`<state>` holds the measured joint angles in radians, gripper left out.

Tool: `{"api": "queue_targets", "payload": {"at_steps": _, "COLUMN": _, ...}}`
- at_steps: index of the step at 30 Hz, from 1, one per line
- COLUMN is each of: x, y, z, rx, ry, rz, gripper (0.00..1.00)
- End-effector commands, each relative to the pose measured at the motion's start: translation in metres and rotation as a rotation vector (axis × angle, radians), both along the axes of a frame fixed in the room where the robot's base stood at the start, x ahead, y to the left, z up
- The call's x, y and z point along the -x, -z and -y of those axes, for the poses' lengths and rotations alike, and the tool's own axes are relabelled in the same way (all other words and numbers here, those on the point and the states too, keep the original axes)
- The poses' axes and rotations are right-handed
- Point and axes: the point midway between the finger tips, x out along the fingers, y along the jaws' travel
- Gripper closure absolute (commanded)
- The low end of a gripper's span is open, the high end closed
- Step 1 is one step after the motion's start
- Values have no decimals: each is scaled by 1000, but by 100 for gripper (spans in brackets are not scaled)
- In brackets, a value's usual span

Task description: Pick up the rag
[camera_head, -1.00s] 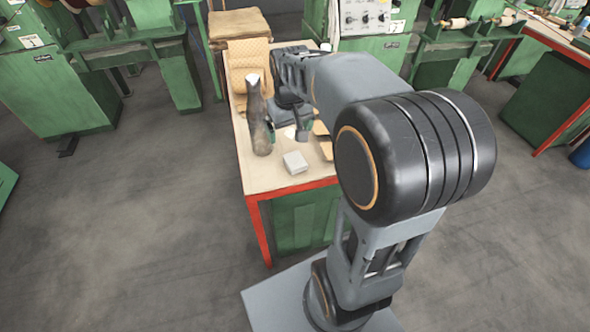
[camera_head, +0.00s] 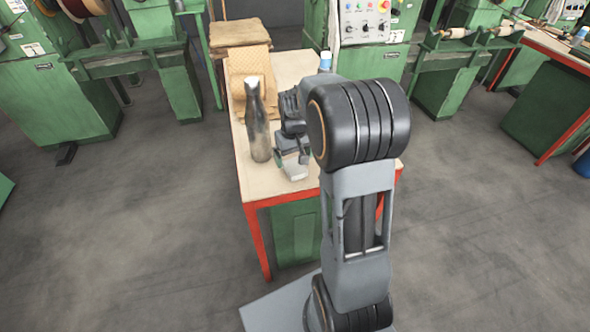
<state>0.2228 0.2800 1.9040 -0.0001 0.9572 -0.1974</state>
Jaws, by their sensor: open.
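A small pale grey-white piece (camera_head: 296,173), perhaps the folded rag, lies near the front edge of the table (camera_head: 265,185). My gripper (camera_head: 292,164) is open and low over it, pointing down, with its fingers around or just above its far part. The gripper covers much of the piece, and I cannot tell whether they touch. A tan quilted cloth-like piece (camera_head: 249,66) is at the back left of the table, apart from the gripper; I cannot tell if that is the rag.
A dark metal bottle (camera_head: 258,125) stands upright just left of my gripper. A small blue-capped container (camera_head: 325,61) is at the back right of the table. Green machines (camera_head: 373,30) stand behind. My arm hides the table's right part.

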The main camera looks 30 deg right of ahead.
Motion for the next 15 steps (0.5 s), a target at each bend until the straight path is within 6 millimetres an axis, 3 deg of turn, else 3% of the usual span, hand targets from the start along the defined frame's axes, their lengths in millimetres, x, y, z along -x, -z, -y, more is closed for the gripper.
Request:
{"api": "queue_targets", "payload": {"at_steps": 9, "x": 2, "y": 41, "z": 3, "rx": -1, "ry": 0, "rz": -3, "gripper": 6}}
{"api": "queue_targets", "payload": {"at_steps": 15, "x": 2, "y": 49, "z": 3, "rx": 0, "ry": 0, "rz": 0, "gripper": 6}}
